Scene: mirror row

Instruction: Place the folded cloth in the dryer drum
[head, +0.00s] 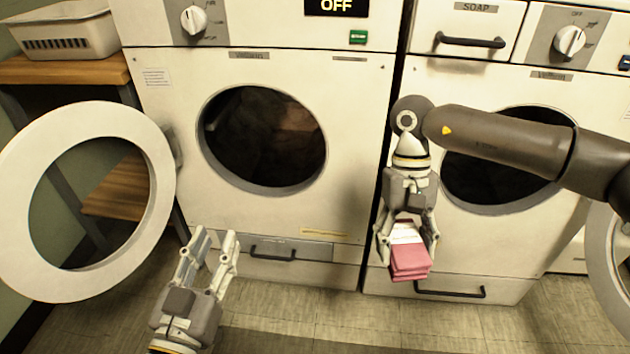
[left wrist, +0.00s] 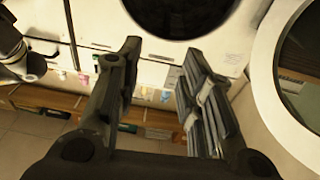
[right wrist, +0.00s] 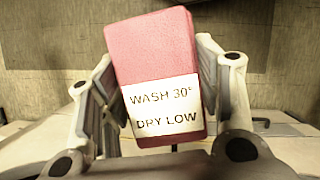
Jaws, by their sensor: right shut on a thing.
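The folded cloth (head: 410,263) is pink with a white label, and in the right wrist view (right wrist: 155,55) the label reads "WASH 30° DRY LOW". My right gripper (head: 407,250) is shut on it, pointing down in front of the gap between the two machines. The dryer drum (head: 263,137) is the dark round opening in the left machine, whose display reads "OFF". Its ring-shaped door (head: 150,150) is swung open to the left. My left gripper (head: 214,240) is open and empty, low in front of the dryer. Its spread fingers also show in the left wrist view (left wrist: 162,50).
The right machine (head: 400,110) has a soap drawer (head: 468,22) and a round opening partly hidden by my right arm. Another ring door (head: 606,265) stands at the right edge. A wooden shelf (head: 60,70) with a grey basket (head: 65,35) is at the left. The floor in front is clear.

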